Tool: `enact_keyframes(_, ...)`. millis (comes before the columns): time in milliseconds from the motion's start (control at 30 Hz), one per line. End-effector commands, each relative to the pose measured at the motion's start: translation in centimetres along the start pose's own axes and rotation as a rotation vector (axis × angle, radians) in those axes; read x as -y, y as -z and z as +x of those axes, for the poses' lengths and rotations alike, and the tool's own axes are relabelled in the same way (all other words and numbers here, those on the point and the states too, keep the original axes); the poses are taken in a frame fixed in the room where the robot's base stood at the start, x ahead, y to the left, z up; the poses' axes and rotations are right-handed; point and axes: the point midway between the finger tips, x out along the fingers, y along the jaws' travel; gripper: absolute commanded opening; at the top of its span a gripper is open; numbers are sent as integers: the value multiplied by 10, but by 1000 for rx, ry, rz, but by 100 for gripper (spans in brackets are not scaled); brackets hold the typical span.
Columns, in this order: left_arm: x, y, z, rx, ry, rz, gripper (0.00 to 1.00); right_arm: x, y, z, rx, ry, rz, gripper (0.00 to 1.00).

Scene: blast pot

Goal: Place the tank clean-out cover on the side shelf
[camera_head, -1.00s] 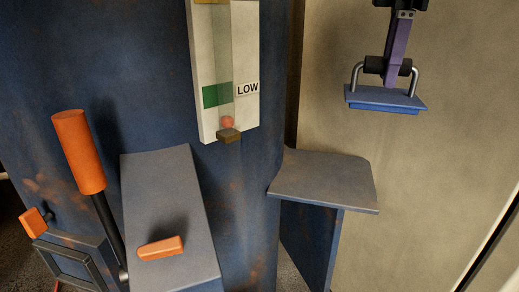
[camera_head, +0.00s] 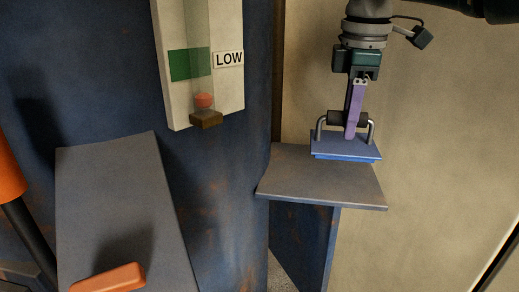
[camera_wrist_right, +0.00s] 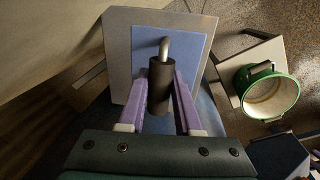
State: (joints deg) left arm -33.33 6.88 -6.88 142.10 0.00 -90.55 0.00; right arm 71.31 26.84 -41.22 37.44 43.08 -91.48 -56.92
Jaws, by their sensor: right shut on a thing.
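The tank clean-out cover (camera_head: 345,147) is a flat blue plate with a bent metal handle and a black grip. My right gripper (camera_head: 352,120) points down with its purple fingers shut on that grip, the plate hanging roughly level below. The side shelf (camera_head: 322,190) is a grey plate fixed to the blue tank. The cover is over its back part; I cannot tell if they touch. In the right wrist view the cover (camera_wrist_right: 195,48) lies in front of the shelf (camera_wrist_right: 118,45), whose edges show around it. My left gripper is not in view.
The blue tank (camera_head: 228,190) with a gauge marked LOW (camera_head: 228,59) stands left of the shelf. A sloped grey panel (camera_head: 112,195) with an orange handle (camera_head: 110,278) is at left. A green-rimmed bucket (camera_wrist_right: 270,97) shows in the wrist view. The shelf's front part is clear.

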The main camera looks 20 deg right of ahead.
Motion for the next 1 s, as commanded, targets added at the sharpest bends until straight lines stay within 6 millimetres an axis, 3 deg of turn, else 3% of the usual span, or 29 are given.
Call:
enact_keyframes(167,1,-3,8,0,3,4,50,3,0,15,0,1,0,0)
enact_keyframes(400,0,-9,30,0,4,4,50,9,0,58,0,1,-1,0)
enact_keyframes(633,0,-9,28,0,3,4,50,9,0,59,0,-1,-1,0)
enact_keyframes(667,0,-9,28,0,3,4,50,9,0,59,0,0,-1,35)
enact_keyframes(900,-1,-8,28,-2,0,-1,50,9,0,59,0,0,0,62)
enact_keyframes(1000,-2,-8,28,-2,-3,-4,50,9,0,58,0,0,0,63)
